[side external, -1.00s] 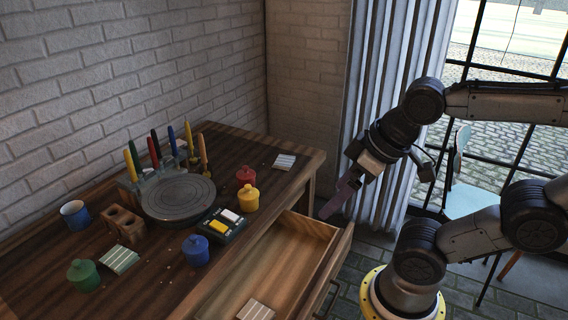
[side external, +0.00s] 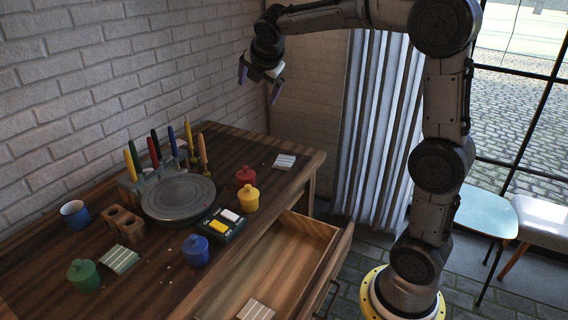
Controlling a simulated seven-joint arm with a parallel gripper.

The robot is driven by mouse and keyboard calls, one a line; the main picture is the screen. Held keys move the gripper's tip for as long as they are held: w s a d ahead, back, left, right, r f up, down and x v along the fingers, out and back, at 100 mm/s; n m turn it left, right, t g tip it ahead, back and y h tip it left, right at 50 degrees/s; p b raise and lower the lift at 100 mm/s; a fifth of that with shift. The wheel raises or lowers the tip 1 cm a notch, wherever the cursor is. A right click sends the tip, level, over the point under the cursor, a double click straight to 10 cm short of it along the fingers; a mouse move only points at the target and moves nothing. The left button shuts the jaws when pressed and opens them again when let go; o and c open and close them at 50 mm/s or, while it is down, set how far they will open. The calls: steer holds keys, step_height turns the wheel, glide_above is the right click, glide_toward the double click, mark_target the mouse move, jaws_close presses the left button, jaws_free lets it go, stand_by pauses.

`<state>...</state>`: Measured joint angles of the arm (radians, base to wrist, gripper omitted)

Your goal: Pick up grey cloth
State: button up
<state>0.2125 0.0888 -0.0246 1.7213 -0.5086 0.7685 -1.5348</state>
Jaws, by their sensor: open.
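No cloth is plainly grey. Small pale striped pieces that look like folded cloths lie in three places. One striped cloth (side external: 284,161) lies at the back right of the table. Another striped cloth (side external: 119,260) lies at the front left, beside the green pot. A third striped cloth (side external: 256,310) lies in the open drawer, partly cut off by the picture's lower edge. Their exact shades are hard to tell. My gripper (side external: 259,92) is open and empty, pointing down high above the back of the table, well clear of all of them.
A round grey turntable (side external: 178,198) stands mid-table before a rack of upright coloured pens. Around it are a red pot (side external: 245,175), yellow pot (side external: 249,198), blue pot (side external: 195,250), green pot (side external: 83,275), blue mug (side external: 75,214), brown block (side external: 124,223) and paint box (side external: 222,225). The drawer (side external: 322,232) juts out.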

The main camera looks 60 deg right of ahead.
steer(key=w+d+f+n+g, duration=0.1)
steer(key=w+d+f+n, duration=0.1)
steer(key=w+d+f, duration=0.35)
steer(key=g, duration=0.4)
glide_above(284, 161)
steer(key=a, duration=0.4)
steer(key=shift+h, duration=0.3)
steer(key=f, duration=2.7)
steer(key=shift+s, duration=0.25)
steer(key=shift+x, duration=3.05)
